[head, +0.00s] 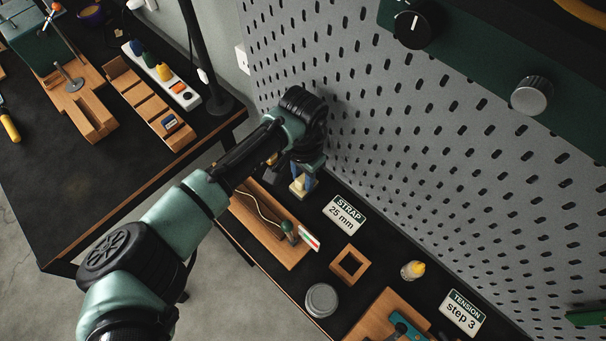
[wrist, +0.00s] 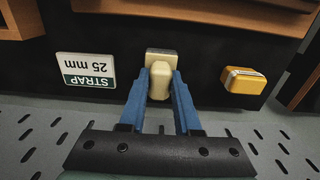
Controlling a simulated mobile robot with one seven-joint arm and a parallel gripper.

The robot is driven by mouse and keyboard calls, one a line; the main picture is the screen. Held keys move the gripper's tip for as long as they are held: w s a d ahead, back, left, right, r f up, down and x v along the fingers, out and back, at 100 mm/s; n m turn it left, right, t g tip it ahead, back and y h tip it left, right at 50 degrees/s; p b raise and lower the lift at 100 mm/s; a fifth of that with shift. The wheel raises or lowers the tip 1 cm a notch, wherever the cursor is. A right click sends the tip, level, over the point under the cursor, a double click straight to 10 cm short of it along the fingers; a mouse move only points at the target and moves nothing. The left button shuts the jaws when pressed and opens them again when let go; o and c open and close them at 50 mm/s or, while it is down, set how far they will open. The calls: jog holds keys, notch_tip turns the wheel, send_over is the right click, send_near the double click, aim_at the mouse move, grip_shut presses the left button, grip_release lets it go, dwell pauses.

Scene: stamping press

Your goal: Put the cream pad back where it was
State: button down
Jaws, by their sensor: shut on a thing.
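The cream pad (wrist: 160,80) is between the two blue fingers of my gripper (wrist: 161,88) in the wrist view, and the fingers are closed on its sides. Its flat, wider cream base (wrist: 161,55) shows beyond the fingertips. In the head view my gripper (head: 303,180) points down over the black shelf, and the pad (head: 297,188) shows under it. I cannot tell whether the pad's base touches the shelf. My arm hides part of the area around it.
The STRAP 25 mm card (head: 344,215) lies beside the gripper; a yellow tin (wrist: 246,81) lies on its other side. A wooden tray (head: 285,256), an empty square wooden frame (head: 361,260), a grey lid (head: 321,299) and a yellow-capped bottle (head: 412,270) stand nearby. The pegboard (head: 400,130) rises behind.

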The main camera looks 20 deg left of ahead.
aim_at(303, 178)
jog(key=c, duration=0.6)
grip_release()
jog(key=shift+f, duration=0.1)
notch_tip(303, 178, up, 12)
jog(key=shift+r+b, duration=0.15)
jog(key=shift+b, duration=0.35)
